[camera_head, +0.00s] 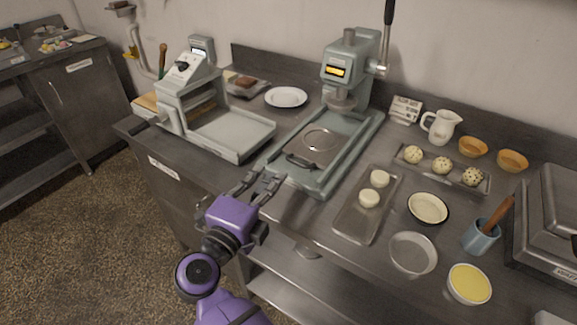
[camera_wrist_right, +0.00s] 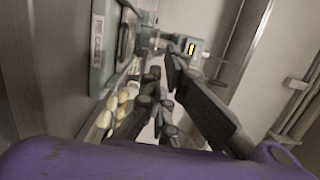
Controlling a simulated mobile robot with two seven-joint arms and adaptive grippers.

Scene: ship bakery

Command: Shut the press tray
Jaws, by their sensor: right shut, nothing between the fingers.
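The grey-green press (camera_head: 352,75) stands on the steel counter with its lever raised. Its press tray (camera_head: 318,141), a steel plate with a round disc, lies on the base rails, out in front of the press column. A black curved handle (camera_head: 300,161) is on the tray's front edge. My right gripper (camera_head: 262,181) is shut and empty, just in front of and to the left of the handle, apart from it. In the right wrist view the dark fingers (camera_wrist_right: 170,100) show close up, with the press display (camera_wrist_right: 192,47) beyond. My left gripper is not in view.
A second machine with an open flat bed (camera_head: 232,130) stands left of the press. A steel tray with two pale dough pieces (camera_head: 357,218), bowls (camera_head: 413,252) and a blue cup (camera_head: 481,237) lie to the right. The counter's front edge is below my gripper.

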